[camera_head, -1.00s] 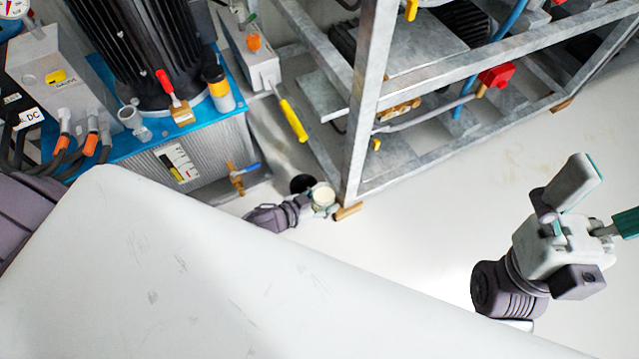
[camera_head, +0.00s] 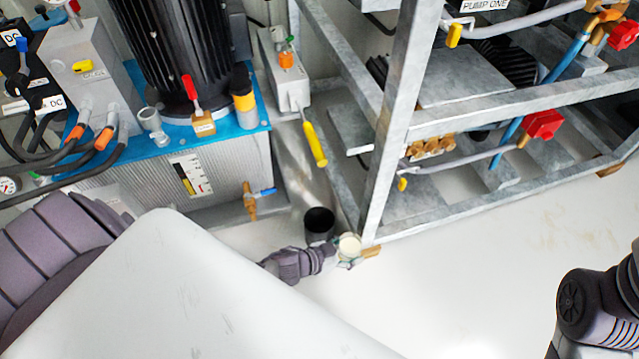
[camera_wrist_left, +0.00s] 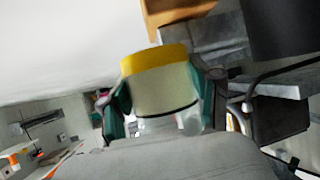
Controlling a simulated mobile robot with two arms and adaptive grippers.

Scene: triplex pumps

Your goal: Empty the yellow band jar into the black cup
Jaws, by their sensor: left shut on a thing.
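The yellow band jar (camera_wrist_left: 160,82) is pale with a yellow band at one end and sits between the teal fingers in the left wrist view. In the head view its round pale top (camera_head: 349,245) faces the camera. My left gripper (camera_head: 351,257) is shut on it, low beside the foot of the metal frame. The black cup (camera_head: 319,223) stands on the floor just left of the jar, its dark opening upward. I cannot tell if jar and cup touch. My right gripper is out of view; only part of that arm shows at the right edge.
A galvanised rack (camera_head: 391,130) rises right beside the jar, with a tan block (camera_head: 371,252) by its foot. A blue-topped pump unit (camera_head: 222,128) with a brass, blue-handled valve (camera_head: 252,200) stands to the left. The pale floor (camera_head: 470,290) in front of the rack is clear.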

